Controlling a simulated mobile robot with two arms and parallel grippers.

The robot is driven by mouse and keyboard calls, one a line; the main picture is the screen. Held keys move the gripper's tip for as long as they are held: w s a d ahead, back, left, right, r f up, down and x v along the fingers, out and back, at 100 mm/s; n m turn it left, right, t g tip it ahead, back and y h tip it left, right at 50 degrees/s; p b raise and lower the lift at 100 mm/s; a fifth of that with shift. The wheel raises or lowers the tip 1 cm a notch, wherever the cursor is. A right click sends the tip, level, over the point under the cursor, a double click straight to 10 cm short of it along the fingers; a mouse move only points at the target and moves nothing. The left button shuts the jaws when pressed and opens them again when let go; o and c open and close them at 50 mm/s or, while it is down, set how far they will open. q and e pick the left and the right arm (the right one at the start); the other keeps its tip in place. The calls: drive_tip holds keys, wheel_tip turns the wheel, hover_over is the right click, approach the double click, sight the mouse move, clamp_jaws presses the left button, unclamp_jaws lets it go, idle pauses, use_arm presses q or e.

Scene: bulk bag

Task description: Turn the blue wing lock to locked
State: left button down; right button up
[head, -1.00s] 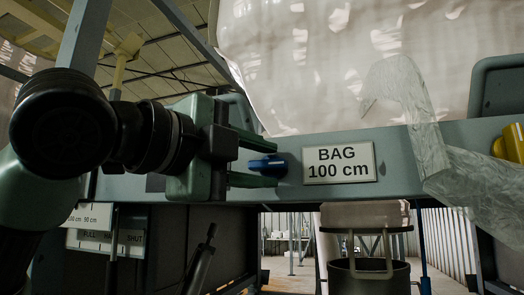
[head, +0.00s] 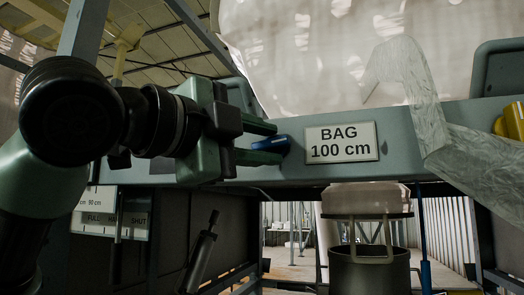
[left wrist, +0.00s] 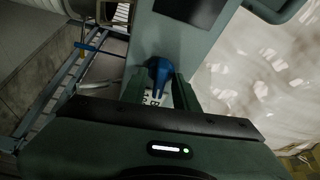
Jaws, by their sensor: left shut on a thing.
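The blue wing lock (head: 274,143) is on the front of the grey-green beam, just left of the "BAG 100 cm" sign. My left gripper (head: 278,142) reaches in from the left, with one finger above the lock and one below, shut on it. The fingers partly hide the lock, and its wing looks slightly tilted, right end up. In the left wrist view the blue lock (left wrist: 158,72) shows between the two dark green fingers. No locked or unlocked mark is readable. My right gripper is not in view.
The "BAG 100 cm" sign (head: 341,142) is on the beam (head: 440,122). A large pale bag (head: 310,60) hangs behind, with a whitish strap (head: 405,85) over the beam at right. A yellow part (head: 512,122) is at the right edge. A dark cylindrical container (head: 370,270) stands below.

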use_arm(q)
drive_tip(key=n+t+b, duration=0.2)
drive_tip(key=n+b, duration=0.2)
drive_tip(key=n+t+y+b, duration=0.1)
drive_tip(key=n+b, duration=0.2)
drive_tip(key=n, duration=0.2)
drive_tip(key=f+n+t+y+b, duration=0.1)
drive_tip(key=n+t+b, duration=0.1)
drive_tip(key=n+b, duration=0.2)
drive_tip(key=shift+s+d+n+t+b, duration=0.15)
drive_tip(key=shift+d+n+t+b, duration=0.15)
drive_tip(key=shift+n, duration=0.2)
drive_tip(key=n, duration=0.1)
drive_tip(key=n+t+y+b, duration=0.1)
drive_tip(key=n, duration=0.1)
drive_tip(key=n+y+b, duration=0.1)
drive_tip(key=n, duration=0.1)
drive_tip(key=shift+r, duration=0.25)
drive_tip(key=shift+r+n+t+y+b, duration=0.1)
drive_tip(key=shift+n+t+y+b, duration=0.3)
drive_tip(key=shift+n, duration=0.4)
drive_tip(key=shift+r+n, duration=0.1)
drive_tip(key=shift+n, duration=0.2)
drive_tip(key=shift+a, duration=0.1)
drive_tip(key=c, duration=1.4)
unclamp_jaws()
drive_tip(key=shift+c, duration=0.2)
